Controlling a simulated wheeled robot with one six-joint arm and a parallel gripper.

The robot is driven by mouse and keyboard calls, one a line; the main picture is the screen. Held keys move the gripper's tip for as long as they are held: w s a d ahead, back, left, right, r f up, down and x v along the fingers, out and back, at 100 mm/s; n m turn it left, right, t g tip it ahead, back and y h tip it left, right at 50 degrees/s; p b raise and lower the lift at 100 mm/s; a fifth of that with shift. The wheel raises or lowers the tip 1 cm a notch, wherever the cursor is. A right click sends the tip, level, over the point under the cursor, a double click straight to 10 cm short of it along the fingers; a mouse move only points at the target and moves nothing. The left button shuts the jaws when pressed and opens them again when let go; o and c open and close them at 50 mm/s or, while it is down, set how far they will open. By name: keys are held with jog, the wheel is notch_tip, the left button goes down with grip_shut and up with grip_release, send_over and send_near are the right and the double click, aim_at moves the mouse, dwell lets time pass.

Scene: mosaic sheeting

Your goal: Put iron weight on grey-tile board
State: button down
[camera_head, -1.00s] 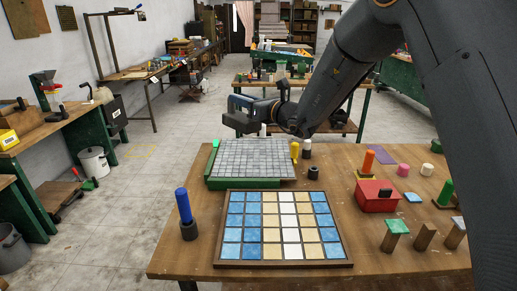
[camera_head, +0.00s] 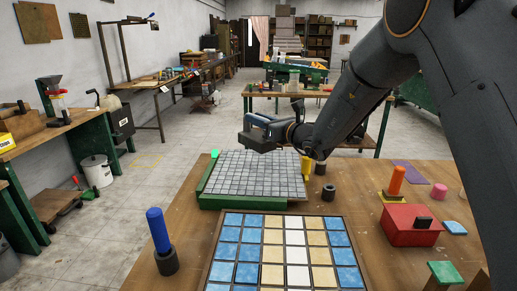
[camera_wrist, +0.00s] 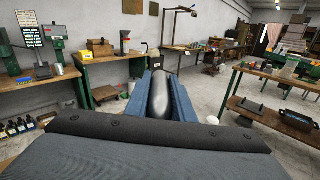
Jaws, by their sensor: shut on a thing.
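The grey-tile board (camera_head: 242,203) is a sheet of small grey tiles in a green frame, lying on the wooden table. My gripper (camera_head: 256,135) shows above the board's back edge in the head view, pointing left. In the wrist view my gripper (camera_wrist: 158,95) has its blue fingers shut on a smooth dark grey, rounded thing, which I take as the iron weight (camera_wrist: 158,92). Its lower end is hidden by the gripper body. The weight cannot be made out in the head view.
A framed panel of blue, cream and white tiles (camera_head: 213,262) lies in front of the board. A blue rod in a dark base (camera_head: 166,262) stands at left. A red box (camera_head: 405,233), dark cylinders (camera_head: 329,192) and an orange peg (camera_head: 397,180) are at right.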

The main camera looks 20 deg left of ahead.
aim_at(270, 149)
jog(key=shift+f+p, duration=1.1)
jog(key=shift+f, duration=3.2)
jog(key=c, duration=1.5)
grip_release()
jog(key=shift+f, duration=0.2)
jog(key=shift+s+d, duration=0.1)
jog(key=b+v, duration=0.2)
jog(key=v, duration=0.9)
jog(key=shift+s+d+b, duration=0.25)
jog(key=shift+d+b, duration=0.05)
jog(key=shift+d, duration=0.05)
